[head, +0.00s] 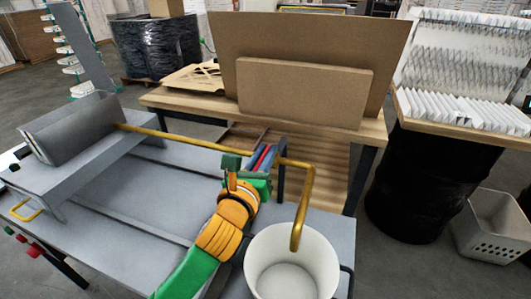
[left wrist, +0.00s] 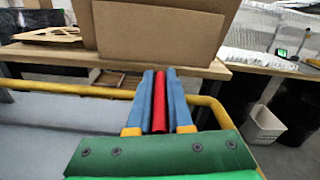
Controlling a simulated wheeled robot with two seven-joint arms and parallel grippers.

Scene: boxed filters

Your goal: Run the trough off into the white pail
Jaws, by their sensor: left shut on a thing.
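The trough (head: 65,135) is a grey curved metal piece at the left of the grey bench in the head view. A yellow pipe (head: 165,133) runs right from it and bends down in a spout (head: 300,215) over the white pail (head: 330,262). The pail looks empty inside, and no stream shows at the spout. My left gripper (head: 265,158) is at the pipe, left of the bend. In the left wrist view its blue fingers (left wrist: 158,95) are shut on a red handle (left wrist: 159,105). The handle's lower end is hidden by the gripper.
A wooden table (head: 210,105) with brown boards (head: 300,92) stands behind the bench. At right are a black drum (head: 420,190) under a tray of white pleated filters (head: 460,112) and a pale basket (head: 492,225). A yellow handle (head: 24,212) sits at the bench's left.

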